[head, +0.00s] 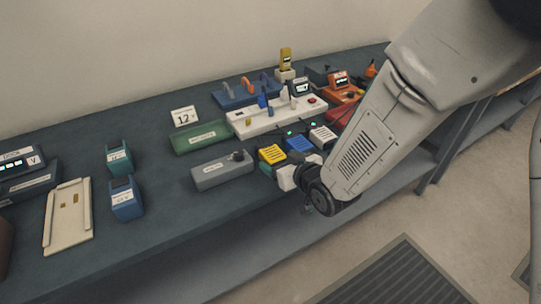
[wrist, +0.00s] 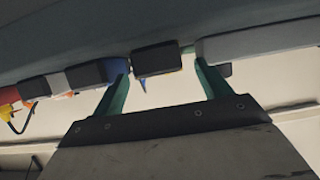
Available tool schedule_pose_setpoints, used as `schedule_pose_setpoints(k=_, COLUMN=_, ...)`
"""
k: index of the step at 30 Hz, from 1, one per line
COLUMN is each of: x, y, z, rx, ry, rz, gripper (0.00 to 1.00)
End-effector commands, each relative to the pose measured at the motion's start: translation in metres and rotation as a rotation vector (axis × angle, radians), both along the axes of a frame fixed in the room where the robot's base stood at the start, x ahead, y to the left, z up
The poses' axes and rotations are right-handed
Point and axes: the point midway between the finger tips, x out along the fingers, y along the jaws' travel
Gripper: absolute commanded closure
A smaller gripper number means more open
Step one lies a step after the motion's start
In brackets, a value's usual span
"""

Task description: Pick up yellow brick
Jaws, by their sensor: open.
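The yellow brick (head: 272,154) is a small dark block with a yellow top. It sits near the table's front edge, left of a blue brick (head: 298,144) and a white brick (head: 323,135). My gripper (head: 281,171) is at the front edge beside the yellow brick, partly hidden by my own wrist. In the wrist view, my gripper (wrist: 162,70) is open, with two green fingers apart. A dark block face (wrist: 158,58), seemingly the yellow brick's side, shows between the fingertips. I cannot tell whether the fingers touch it.
A grey box (head: 222,170) stands left of the yellow brick, its edge near one finger in the wrist view (wrist: 260,42). A green box (head: 201,137) and a white panel (head: 277,117) stand behind.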

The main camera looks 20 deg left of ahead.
Motion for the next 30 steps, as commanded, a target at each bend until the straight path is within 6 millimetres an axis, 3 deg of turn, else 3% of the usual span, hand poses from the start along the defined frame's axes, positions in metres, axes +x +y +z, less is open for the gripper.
schedule_pose_setpoints(k=9, x=0.026, y=0.029, z=-0.015, rx=0.000, ry=0.001, rz=-0.001, gripper=0.24)
schedule_pose_setpoints(k=17, x=0.028, y=0.031, z=-0.016, rx=0.000, ry=0.001, rz=-0.001, gripper=0.24)
schedule_pose_setpoints(k=23, x=0.027, y=0.031, z=-0.016, rx=-0.002, ry=0.001, rz=-0.001, gripper=0.79)
schedule_pose_setpoints(k=30, x=0.028, y=0.031, z=-0.015, rx=0.000, ry=0.000, rz=-0.001, gripper=0.81)
